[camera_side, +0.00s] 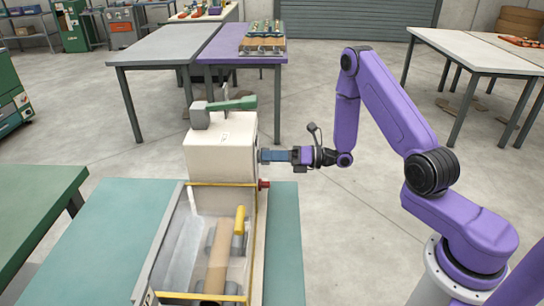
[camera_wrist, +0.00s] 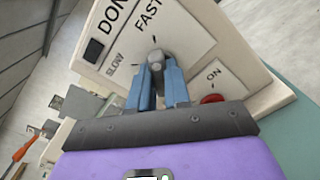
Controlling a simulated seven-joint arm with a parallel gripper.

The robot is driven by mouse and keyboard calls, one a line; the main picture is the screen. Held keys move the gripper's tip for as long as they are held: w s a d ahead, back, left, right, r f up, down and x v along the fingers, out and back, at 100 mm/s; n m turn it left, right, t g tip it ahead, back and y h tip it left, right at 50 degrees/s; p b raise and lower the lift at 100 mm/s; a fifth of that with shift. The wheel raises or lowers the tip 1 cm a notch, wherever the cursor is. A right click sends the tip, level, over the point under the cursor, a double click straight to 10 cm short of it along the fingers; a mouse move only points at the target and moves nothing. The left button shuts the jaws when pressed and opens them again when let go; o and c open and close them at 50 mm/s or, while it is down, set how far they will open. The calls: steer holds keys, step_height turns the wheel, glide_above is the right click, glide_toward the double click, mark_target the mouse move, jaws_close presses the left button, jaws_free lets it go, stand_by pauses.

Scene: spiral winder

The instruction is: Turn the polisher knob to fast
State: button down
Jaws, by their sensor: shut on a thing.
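The polisher knob (camera_wrist: 155,59) is a small grey knob on a cream panel (camera_wrist: 200,30) with the words SLOW, FAST and ON. My gripper (camera_wrist: 159,73) has its two blue fingers shut on the knob in the wrist view. The knob's pointer is partly hidden, so its exact setting is hard to tell. In the side view my gripper (camera_side: 266,156) reaches the right face of the cream machine housing (camera_side: 218,155). The knob is hidden there.
A red button (camera_wrist: 212,99) sits beside the ON label, close to my gripper. A green lever (camera_side: 233,104) tops the housing. A trough with a brown roll (camera_side: 218,262) lies in front. Purple and grey tables stand behind.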

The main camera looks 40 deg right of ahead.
steer(key=shift+s+f, duration=0.1)
steer(key=shift+f, duration=0.05)
steer(key=c, duration=1.1)
jaws_free()
steer(key=shift+d, duration=0.1)
steer(key=v, duration=1.7)
steer(key=shift+s+d, duration=0.1)
steer(key=shift+s, duration=0.05)
